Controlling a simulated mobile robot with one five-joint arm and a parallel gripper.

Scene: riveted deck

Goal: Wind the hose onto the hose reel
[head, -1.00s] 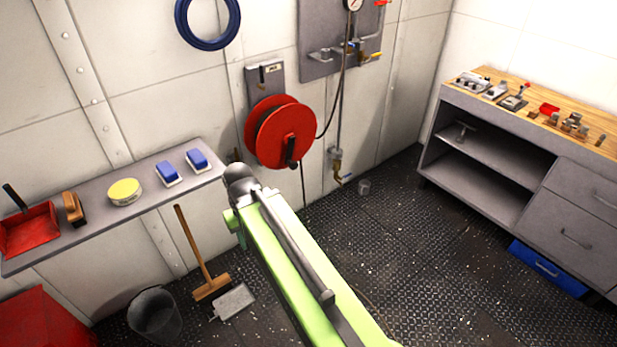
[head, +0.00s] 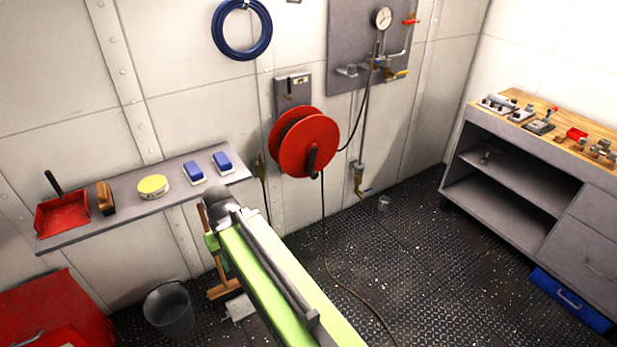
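The hose reel (head: 290,150) is a red drum on the wall below a grey bracket, with a dark crank handle (head: 311,158) on its front face. The thin dark hose (head: 325,240) hangs from the reel and trails across the floor to the picture's bottom edge. Another dark line (head: 362,125) runs from the gauge panel to behind the reel. My green arm reaches up from the bottom, its grey end left of and below the reel in the picture. My gripper's fingers do not show.
A wall shelf (head: 125,205) with brushes, a tin and a red dustpan is at left. A bucket (head: 168,312) and a partly hidden broom (head: 220,290) stand below. A workbench (head: 535,150) is at right.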

